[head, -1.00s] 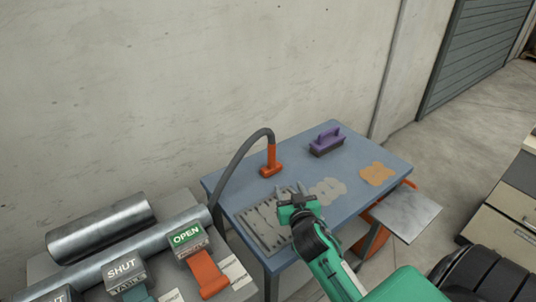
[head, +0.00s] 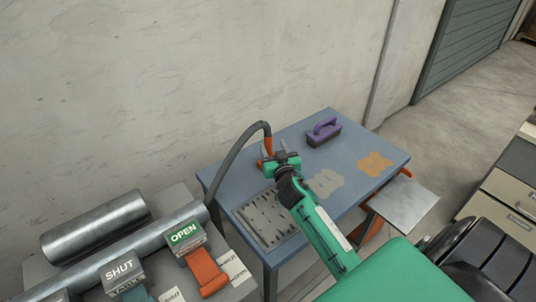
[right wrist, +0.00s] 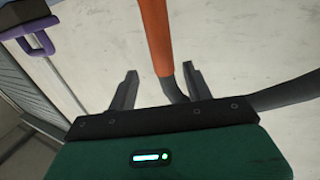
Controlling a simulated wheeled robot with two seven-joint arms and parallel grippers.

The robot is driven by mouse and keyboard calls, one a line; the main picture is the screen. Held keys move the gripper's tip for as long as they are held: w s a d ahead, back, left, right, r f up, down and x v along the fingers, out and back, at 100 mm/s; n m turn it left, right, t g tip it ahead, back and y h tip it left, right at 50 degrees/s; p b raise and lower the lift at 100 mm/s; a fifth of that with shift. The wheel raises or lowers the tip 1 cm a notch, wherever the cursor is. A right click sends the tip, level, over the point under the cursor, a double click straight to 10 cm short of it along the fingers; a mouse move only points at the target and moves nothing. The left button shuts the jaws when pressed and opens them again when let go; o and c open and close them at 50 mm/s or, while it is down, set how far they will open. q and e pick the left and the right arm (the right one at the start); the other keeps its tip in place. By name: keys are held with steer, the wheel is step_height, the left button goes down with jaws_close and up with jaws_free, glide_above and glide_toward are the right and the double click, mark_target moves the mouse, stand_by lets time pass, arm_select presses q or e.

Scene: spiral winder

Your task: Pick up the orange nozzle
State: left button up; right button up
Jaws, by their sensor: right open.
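The orange nozzle (head: 268,145) hangs at the end of a bent grey hose (head: 240,146) over the blue table. My right gripper (head: 274,151) is at the nozzle and hides its lower part in the head view. In the right wrist view the nozzle (right wrist: 155,38) shows between the two open fingers of the right gripper (right wrist: 160,72), with a visible gap on each side. My left gripper is not in view.
The blue table (head: 232,187) also bears a purple-handled brush (head: 323,131), a grey slotted plate (head: 265,219), a grey patch (head: 325,183) and an orange patch (head: 374,164). Metal rollers (head: 100,225) and levers with OPEN (head: 184,234) and SHUT signs stand at the lower left.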

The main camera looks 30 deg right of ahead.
mark_target(269, 141)
steer(key=shift+w+r, duration=0.1)
steer(key=shift+w, duration=0.2)
steer(key=p+x, duration=0.1)
steer(key=x, duration=0.2)
steer(key=shift+w+a, duration=0.1)
steer(key=shift+w, duration=0.05)
steer(key=shift+w+p, duration=0.3)
steer(key=shift+w, duration=0.3)
steer(key=shift+c, duration=0.2)
jaws_close()
